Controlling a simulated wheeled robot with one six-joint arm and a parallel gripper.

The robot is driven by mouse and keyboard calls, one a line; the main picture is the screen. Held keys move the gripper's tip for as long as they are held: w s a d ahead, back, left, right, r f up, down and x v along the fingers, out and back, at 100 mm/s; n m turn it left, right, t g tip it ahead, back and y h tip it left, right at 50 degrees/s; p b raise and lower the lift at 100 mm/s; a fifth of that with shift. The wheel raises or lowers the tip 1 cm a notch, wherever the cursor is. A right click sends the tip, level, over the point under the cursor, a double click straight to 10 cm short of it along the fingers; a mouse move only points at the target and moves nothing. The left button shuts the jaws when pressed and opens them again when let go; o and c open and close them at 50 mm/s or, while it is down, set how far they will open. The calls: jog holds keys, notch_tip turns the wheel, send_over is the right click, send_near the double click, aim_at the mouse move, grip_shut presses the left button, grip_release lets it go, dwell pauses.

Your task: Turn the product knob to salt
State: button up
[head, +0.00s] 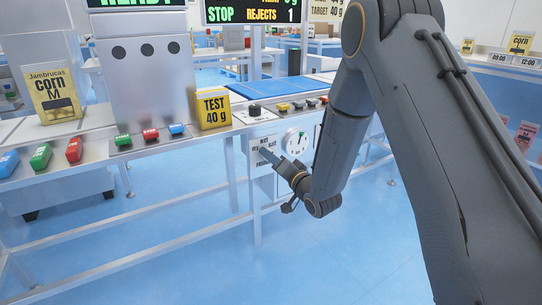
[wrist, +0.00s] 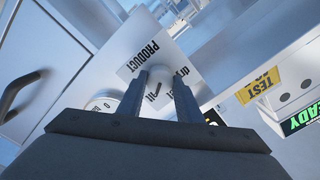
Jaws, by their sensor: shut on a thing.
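The product knob (wrist: 159,84) is a pale round knob with a dark pointer mark on its face. It sits on a white label plate (wrist: 147,54) reading PRODUCT, with smaller words around it, partly hidden by my fingers. In the head view the plate (head: 264,143) is on the front panel below the bench. My gripper (wrist: 161,88) has one finger on each side of the knob and is shut on it. It also shows in the head view (head: 268,155), reaching to the plate and hiding the knob there. I cannot tell which word the pointer faces.
A round white dial (head: 296,143) is beside the plate, close to my gripper. Above are a black knob (head: 255,110), small coloured buttons (head: 298,105) and a yellow TEST 40 g pouch (head: 209,112). A cabinet handle (wrist: 20,95) shows in the wrist view. The floor in front is clear.

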jog(key=shift+m, duration=0.3)
jog(key=o, duration=1)
jog(key=shift+o, duration=0.2)
jog(key=p+v, duration=0.1)
jog(key=v, duration=0.6)
jog(key=shift+s+d, duration=0.25)
jog(key=shift+s, duration=0.05)
